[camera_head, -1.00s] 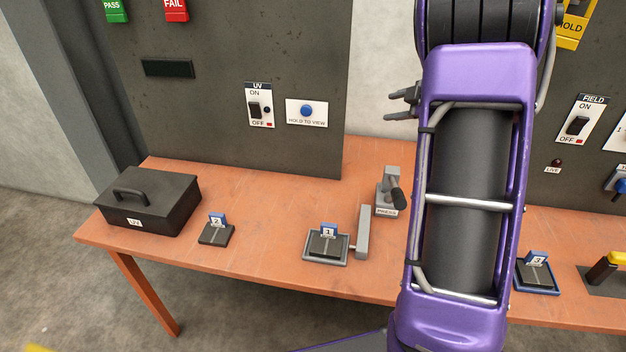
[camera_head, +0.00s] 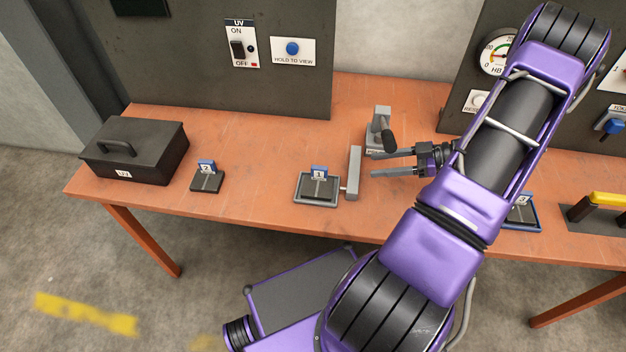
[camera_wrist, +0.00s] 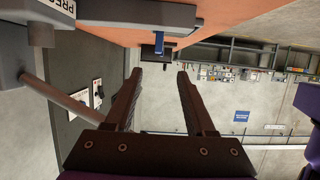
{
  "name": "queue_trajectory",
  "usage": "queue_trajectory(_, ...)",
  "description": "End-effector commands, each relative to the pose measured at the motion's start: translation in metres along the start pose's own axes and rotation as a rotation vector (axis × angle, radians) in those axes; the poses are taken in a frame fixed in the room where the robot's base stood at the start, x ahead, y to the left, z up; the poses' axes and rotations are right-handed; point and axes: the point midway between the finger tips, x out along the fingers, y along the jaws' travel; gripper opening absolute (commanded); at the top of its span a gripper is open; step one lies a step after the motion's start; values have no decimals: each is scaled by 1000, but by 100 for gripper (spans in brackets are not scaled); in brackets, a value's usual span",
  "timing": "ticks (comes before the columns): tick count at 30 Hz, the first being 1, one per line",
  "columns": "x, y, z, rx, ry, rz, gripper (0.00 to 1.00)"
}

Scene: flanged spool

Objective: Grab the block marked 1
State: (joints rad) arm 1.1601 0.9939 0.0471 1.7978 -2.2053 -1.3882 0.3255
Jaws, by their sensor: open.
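The block marked 1 (camera_head: 311,188) is dark, with a blue-edged white tag on top. It sits in a grey tray (camera_head: 302,202) near the table's front edge. My gripper (camera_head: 373,164) is open and empty to the right of the block, fingers pointing left. An upright grey plate (camera_head: 354,172) at the tray's right side stands between them. In the wrist view, my open fingers (camera_wrist: 158,78) have nothing between them. A dark object with a blue part (camera_wrist: 164,46) shows beyond the fingertips; its number cannot be read there.
The block marked 2 (camera_head: 206,183) and a black lidded box (camera_head: 150,160) stand at the left. A grey press with a dark knob (camera_head: 381,120) is close behind my gripper. Another tagged block (camera_head: 522,212) is at the right. Bare table (camera_head: 260,150) lies behind the tray.

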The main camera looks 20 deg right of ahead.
Motion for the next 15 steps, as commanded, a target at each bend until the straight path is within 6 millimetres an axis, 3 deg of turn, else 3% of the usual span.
queue_trajectory(9,70,0,-1,1,1,-1,55)
queue_trajectory(15,102,1,0,0,-1,0,55)
